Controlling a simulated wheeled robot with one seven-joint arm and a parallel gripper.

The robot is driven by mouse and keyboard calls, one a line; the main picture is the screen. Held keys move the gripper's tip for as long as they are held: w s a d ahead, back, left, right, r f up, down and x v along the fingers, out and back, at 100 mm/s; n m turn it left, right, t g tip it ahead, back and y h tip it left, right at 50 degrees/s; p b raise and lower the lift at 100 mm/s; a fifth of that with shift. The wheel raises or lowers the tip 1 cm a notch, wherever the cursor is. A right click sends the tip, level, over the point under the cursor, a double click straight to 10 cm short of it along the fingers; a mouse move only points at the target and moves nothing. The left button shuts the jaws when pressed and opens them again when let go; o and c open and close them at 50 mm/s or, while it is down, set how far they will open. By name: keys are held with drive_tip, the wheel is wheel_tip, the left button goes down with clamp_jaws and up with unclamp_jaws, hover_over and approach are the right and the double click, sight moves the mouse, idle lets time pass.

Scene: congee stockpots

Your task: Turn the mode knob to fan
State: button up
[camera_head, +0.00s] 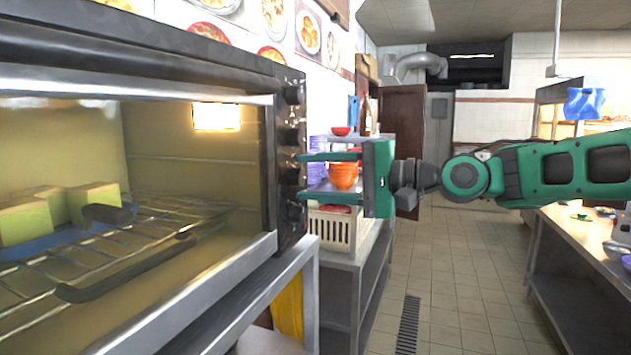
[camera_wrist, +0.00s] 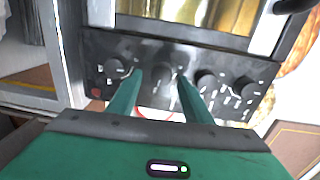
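The oven's control panel (camera_head: 288,120) carries a column of dark round knobs; labels are too small to read, so I cannot tell which is the mode knob. My gripper (camera_head: 304,175) points left at the panel, its two green fingers apart, level with the third knob from the top (camera_head: 288,176). In the wrist view my gripper (camera_wrist: 160,74) has one finger on each side of the second knob from the left (camera_wrist: 165,73). The fingertips are close to the panel; whether they touch the knob is unclear. The knob's setting cannot be read.
The oven (camera_head: 140,60) stands on a metal stand (camera_head: 250,290), with a wire rack (camera_head: 150,235) and yellow blocks (camera_head: 95,200) inside. Orange bowls (camera_head: 343,176) and a white basket (camera_head: 330,232) sit behind my gripper. The tiled aisle (camera_head: 460,290) is clear.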

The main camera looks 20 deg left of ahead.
drive_tip(key=d, duration=1)
drive_tip(key=shift+s+d+r, duration=0.25)
drive_tip(key=shift+s+d, duration=0.15)
